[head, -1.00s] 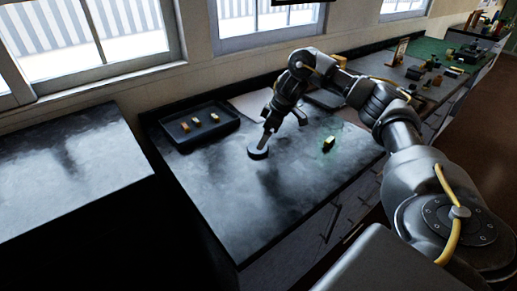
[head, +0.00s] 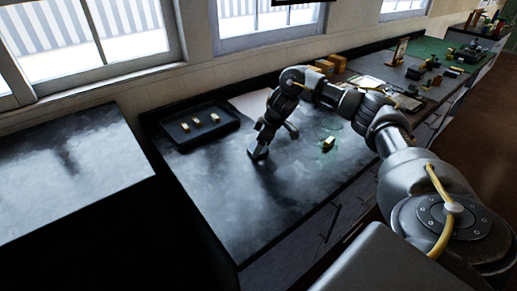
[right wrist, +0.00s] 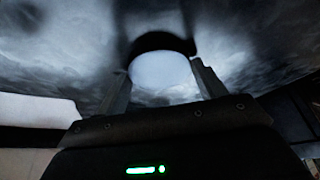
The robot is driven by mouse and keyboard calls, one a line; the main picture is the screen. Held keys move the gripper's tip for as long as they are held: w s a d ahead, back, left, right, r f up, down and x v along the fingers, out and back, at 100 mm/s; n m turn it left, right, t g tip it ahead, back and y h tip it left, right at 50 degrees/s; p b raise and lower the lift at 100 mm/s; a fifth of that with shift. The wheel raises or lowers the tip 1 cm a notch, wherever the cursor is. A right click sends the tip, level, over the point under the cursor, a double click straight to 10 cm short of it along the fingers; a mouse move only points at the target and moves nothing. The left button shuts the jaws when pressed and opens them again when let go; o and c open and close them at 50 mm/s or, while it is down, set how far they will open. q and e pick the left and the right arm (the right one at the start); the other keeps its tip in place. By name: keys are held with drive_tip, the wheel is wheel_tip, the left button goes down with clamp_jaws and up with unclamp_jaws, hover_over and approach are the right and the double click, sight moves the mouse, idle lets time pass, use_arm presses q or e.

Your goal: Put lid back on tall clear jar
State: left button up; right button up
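My right gripper (head: 257,153) is low over the near bench, its fingers pointing down at the bench top. In the right wrist view its two fingers (right wrist: 159,68) stand apart, one on each side of a pale round disc (right wrist: 162,76) with a dark band along its far edge, which looks like the lid. I cannot tell whether the fingers press on it. In the head view the gripper mostly hides the disc. A small yellow block (head: 328,142) stands to the right, with a faint greenish clear shape around it that may be the clear jar. My left gripper is not in view.
A dark tray (head: 181,136) with several small yellowish blocks lies at the bench's back left. Orange-brown boxes (head: 325,66) and other small items stand farther right. The front of the bench top (head: 250,220) is clear. A separate bench (head: 70,170) stands left, across a dark gap.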

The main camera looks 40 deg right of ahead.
drive_tip(key=c, duration=0.6)
drive_tip(key=shift+o, duration=0.2)
drive_tip(key=shift+r, duration=0.55)
wheel_tip(320, 180, up, 3)
drive_tip(key=shift+s+f+b, duration=0.15)
drive_tip(key=shift+b, duration=0.25)
drive_tip(key=s+a+r+p, duration=0.2)
drive_tip(key=s+a+r, duration=0.3)
drive_tip(key=s+r, duration=0.4)
drive_tip(key=s, duration=0.4)
drive_tip(key=shift+p, duration=0.35)
drive_tip(key=shift+w+r, duration=0.1)
